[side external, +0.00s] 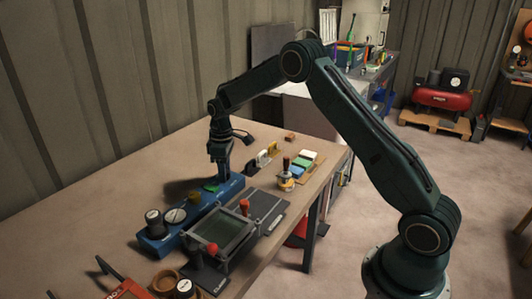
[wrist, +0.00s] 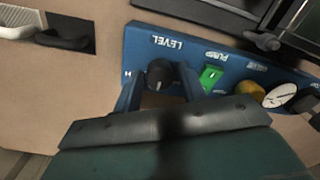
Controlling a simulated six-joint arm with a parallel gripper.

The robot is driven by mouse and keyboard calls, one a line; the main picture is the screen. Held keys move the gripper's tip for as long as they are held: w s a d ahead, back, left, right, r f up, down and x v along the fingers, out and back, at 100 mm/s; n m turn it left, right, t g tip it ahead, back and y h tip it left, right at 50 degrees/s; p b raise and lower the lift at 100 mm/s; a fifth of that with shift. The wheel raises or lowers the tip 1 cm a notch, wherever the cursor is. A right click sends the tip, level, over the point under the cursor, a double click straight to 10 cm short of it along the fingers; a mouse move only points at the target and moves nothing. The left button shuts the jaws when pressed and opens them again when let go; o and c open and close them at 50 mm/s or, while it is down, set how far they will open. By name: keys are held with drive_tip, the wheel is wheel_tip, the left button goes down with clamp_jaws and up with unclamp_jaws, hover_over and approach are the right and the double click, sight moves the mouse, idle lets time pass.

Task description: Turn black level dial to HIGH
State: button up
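The blue control panel (wrist: 140,42) shows upside down in the wrist view, with LEVEL and PUMP lettering. It also lies on the bench in the side view (side external: 218,203). The black level dial (wrist: 160,75) is a round knob near the panel's end. My gripper (side external: 222,178) points down over the panel's far end. Its fingers stand either side of the dial, with a visible gap on each side. The side view hides the dial.
Beside the dial are a green switch (wrist: 210,77), a yellow knob (wrist: 250,91) and a white gauge (wrist: 280,96). A larger black knob (side external: 154,218) stands at the panel's near end. A dark framed fixture with red knobs (side external: 245,205) sits close alongside. Coloured blocks (side external: 298,170) lie to the right.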

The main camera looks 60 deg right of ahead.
drive_tip(key=c, duration=0.7)
drive_tip(key=shift+m, duration=0.5)
drive_tip(key=m, duration=1.1)
drive_tip(key=o, duration=1)
